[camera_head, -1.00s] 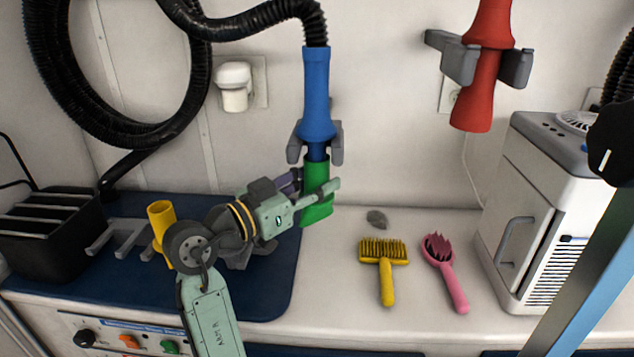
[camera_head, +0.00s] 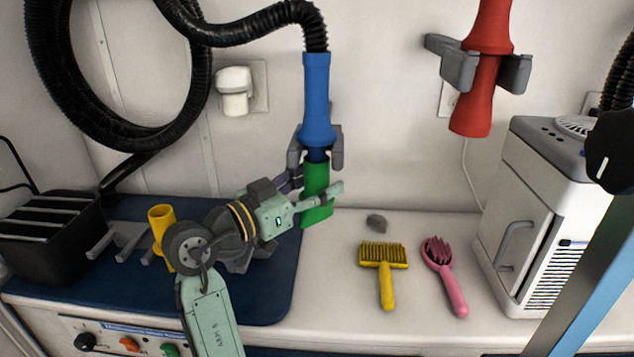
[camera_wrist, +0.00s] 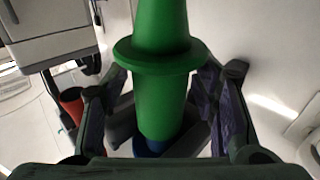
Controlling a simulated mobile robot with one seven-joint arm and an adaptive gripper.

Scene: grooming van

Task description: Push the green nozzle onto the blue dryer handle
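The blue dryer handle (camera_head: 316,100) hangs upright, its hose end up, in a grey wall clamp (camera_head: 337,150). The green nozzle (camera_head: 316,178) is directly below it, roughly in line. A narrower dark blue end shows between the handle's wide part and the nozzle's top; how far it goes inside is hidden. My gripper (camera_head: 306,192) is shut around the nozzle from the left, one finger in front and one behind. In the wrist view, the nozzle (camera_wrist: 163,95) with its wide collar stands between my fingers, with a bit of blue beyond it.
A red dryer (camera_head: 476,105) hangs in a clamp at upper right. A white cabinet (camera_head: 515,215) stands right; a yellow tube (camera_head: 161,225) and black bin (camera_head: 50,235) left.

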